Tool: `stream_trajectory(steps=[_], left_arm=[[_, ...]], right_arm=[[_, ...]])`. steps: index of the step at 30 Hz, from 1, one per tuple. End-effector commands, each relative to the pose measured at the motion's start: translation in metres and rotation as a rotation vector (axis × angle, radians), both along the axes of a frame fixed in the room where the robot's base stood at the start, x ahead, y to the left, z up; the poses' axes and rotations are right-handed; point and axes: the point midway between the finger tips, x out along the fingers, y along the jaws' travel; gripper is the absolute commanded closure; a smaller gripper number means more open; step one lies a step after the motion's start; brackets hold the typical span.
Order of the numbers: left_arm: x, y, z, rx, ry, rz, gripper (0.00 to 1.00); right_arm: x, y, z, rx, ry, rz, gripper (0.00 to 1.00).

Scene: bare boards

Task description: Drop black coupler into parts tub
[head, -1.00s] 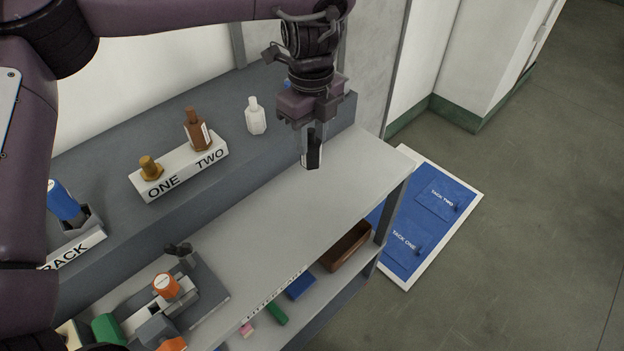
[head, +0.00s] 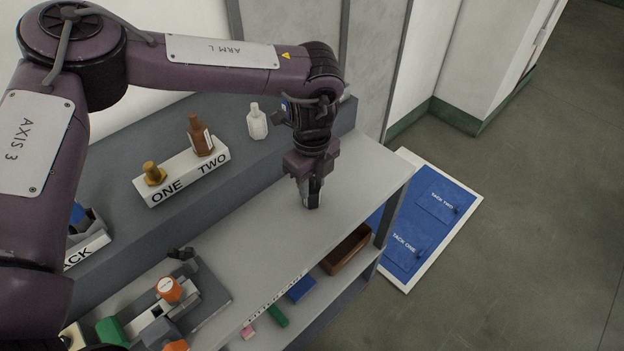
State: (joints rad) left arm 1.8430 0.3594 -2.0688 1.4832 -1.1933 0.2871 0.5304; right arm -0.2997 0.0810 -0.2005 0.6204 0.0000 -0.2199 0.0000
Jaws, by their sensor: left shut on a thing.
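My left gripper (head: 311,184) points straight down over the right part of the light grey bench top (head: 345,180). It is shut on a small dark piece, which looks like the black coupler (head: 312,202). The fingers cover much of the piece. Its lower end is close to the bench top, and I cannot tell whether it touches. A brown open tub (head: 347,250), the only tub-like container I see, sits on the lower shelf below and to the right of the gripper. It is partly under the bench top's front edge. My right gripper is not in view.
Behind stands a raised grey ledge with a white ONE/TWO block (head: 183,175) holding brown and amber bottles, and a white bottle (head: 257,121). A fixture with an orange cap (head: 169,289) is front left. A blue mat (head: 425,220) lies on the floor right.

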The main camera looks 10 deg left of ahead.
Motion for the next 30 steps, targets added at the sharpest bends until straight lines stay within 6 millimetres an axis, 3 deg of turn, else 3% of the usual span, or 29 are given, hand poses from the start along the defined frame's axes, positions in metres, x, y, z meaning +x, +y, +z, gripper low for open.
stream_trajectory(steps=[4, 5, 10, 22, 30], left_arm=[[0.000, 0.000, -0.004, 0.000, 0.000, 0.000, 1.00], [0.000, 0.000, -0.004, 0.000, 0.000, 0.000, 0.66], [0.000, 0.000, -0.003, 0.000, 0.000, 0.000, 0.45], [0.001, 0.000, 0.007, -0.002, -0.001, 0.000, 0.45], [0.001, -0.001, 0.061, -0.003, -0.005, 0.000, 0.45]], right_arm=[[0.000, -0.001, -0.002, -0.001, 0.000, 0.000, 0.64], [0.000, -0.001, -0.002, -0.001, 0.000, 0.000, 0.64], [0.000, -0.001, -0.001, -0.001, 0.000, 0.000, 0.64], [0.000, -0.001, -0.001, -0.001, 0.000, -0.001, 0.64], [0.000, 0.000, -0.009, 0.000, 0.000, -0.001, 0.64]])
